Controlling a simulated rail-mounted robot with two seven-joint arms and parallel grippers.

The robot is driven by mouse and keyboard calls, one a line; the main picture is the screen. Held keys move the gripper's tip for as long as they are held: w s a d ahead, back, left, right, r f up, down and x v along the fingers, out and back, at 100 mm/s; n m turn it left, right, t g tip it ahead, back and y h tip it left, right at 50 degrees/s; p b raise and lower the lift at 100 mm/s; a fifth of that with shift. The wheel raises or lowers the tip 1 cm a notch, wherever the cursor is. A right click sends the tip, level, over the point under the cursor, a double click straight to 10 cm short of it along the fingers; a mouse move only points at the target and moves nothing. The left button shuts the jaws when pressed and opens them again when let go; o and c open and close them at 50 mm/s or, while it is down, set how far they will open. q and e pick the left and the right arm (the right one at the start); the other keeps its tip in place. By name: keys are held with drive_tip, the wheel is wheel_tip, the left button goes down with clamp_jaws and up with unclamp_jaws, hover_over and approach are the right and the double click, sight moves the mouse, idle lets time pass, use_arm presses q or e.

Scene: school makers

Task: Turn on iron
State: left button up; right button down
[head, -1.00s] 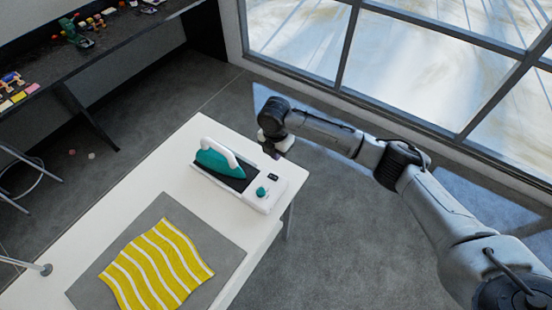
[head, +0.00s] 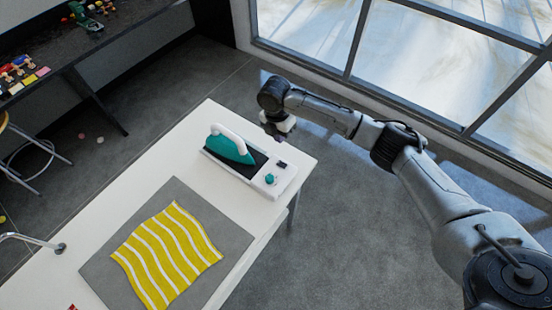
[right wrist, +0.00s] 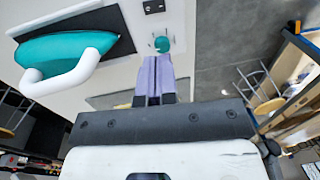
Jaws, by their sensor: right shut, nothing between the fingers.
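A teal iron with a white handle (head: 232,150) rests on the dark pad of a white station (head: 283,186) at the table's far end. A teal knob (head: 270,179) and a small black panel (head: 282,164) are on the station. The right wrist view shows the iron (right wrist: 55,52) at left, and the knob (right wrist: 162,44) just beyond my fingertips. My right gripper (head: 278,138) has its purple fingers (right wrist: 154,62) together and empty. It appears close to the knob; I cannot tell whether it touches. My left gripper is not in view.
A yellow-and-white striped cloth (head: 168,252) lies on a grey mat (head: 100,270) on the white table (head: 130,190). A dark bench with small items (head: 85,58) and stools stand at left. A window (head: 400,50) is at the back. The floor right of the table is clear.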

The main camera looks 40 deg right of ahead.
approach(285, 166)
drive_tip(key=f, duration=0.7)
drive_tip(key=shift+s+d+f, duration=0.1)
drive_tip(key=shift+s+f, duration=0.15)
drive_tip(key=shift+s, duration=0.15)
